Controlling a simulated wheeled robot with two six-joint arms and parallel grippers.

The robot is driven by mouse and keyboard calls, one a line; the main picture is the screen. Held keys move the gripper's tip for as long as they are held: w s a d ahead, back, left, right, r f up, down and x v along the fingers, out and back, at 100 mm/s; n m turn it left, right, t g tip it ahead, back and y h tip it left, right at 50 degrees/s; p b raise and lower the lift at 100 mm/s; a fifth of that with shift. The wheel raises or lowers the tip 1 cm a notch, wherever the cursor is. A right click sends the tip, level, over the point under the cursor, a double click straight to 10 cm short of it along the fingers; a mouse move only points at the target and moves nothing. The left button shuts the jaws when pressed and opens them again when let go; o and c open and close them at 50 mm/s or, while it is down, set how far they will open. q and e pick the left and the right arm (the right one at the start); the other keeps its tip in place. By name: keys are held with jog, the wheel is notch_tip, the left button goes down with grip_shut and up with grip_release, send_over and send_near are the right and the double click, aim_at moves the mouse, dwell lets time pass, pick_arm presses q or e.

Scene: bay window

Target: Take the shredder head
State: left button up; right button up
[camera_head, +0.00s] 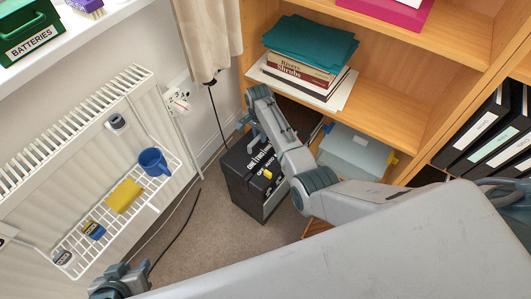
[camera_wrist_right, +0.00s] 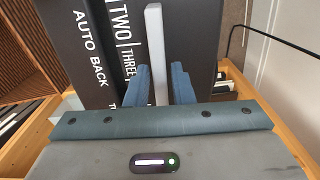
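The shredder (camera_head: 243,180) is a dark box with white lettering, standing on the carpet beside the wooden shelf unit. Its dark head with lettering fills much of the right wrist view (camera_wrist_right: 90,45). My right gripper (camera_head: 256,138) is at the shredder's top. In the right wrist view its two blue fingers (camera_wrist_right: 160,88) stand on either side of an upright light grey bar at the head; whether they press on it is unclear. My left gripper (camera_head: 118,280) is at the bottom left edge of the head view, partly cut off, its fingers unclear.
A white radiator (camera_head: 75,120) carries a wire rack (camera_head: 100,240) with a blue mug (camera_head: 153,161) and a yellow sponge (camera_head: 124,196). The shelf unit (camera_head: 385,105) holds books and a grey-lidded box (camera_head: 355,152) close to my right arm. Cables hang and trail by the wall.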

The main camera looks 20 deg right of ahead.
grip_shut()
jog(key=shift+w+r, duration=0.15)
jog(key=shift+r+p, duration=0.75)
jog(key=shift+p, duration=0.4)
jog(key=shift+r+p, duration=1.25)
jog(key=shift+p, duration=0.1)
